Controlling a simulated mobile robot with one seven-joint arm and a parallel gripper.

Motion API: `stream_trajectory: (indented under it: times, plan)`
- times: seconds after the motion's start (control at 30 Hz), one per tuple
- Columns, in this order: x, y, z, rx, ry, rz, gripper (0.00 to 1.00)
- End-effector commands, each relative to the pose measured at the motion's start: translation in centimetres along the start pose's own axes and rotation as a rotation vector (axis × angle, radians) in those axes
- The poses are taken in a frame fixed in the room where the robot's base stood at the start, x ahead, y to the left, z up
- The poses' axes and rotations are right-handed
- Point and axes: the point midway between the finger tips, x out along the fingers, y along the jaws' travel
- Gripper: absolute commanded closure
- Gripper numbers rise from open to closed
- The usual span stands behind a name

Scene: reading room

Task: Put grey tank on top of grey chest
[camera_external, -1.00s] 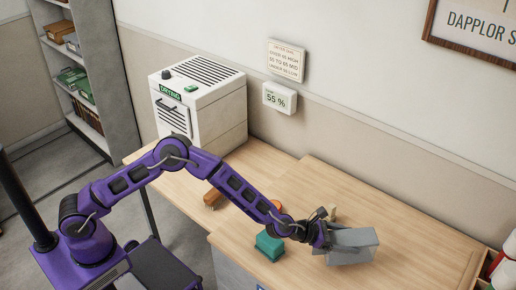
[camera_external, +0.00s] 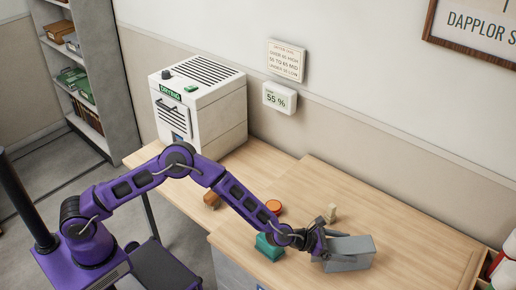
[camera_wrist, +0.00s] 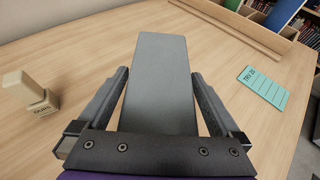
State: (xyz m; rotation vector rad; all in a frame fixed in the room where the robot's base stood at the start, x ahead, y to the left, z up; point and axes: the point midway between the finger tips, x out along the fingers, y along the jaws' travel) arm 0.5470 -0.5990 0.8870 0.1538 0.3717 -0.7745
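A grey box-like block (camera_external: 350,262) is at the right part of the wooden table in the external view. I cannot tell if it is the tank or the chest, and no second grey piece shows clearly. In the wrist view, its long flat grey face (camera_wrist: 162,85) lies between my gripper's fingers (camera_wrist: 161,78). The fingertips run close along both sides of the block and seem to grip it. My gripper (camera_external: 322,245) reaches it from the left in the external view. Whether its underside touches the table is unclear.
A teal block (camera_external: 268,247) is left of my gripper, with an orange round piece (camera_external: 273,206) behind. A cream piece (camera_external: 331,213) stands behind the gripper. A brown piece (camera_external: 211,200) is farther left. The white cabinet (camera_external: 205,105) is at back left.

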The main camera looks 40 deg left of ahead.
Motion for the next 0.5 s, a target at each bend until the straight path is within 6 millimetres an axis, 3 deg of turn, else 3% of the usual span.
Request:
stream_trajectory:
  times: [0.23,0.5]
  plan:
    - [-1.1,0.1,0.3,-0.002,0.001,0.000,0.00]
    - [-6.0,0.1,0.3,0.001,0.001,0.000,0.00]
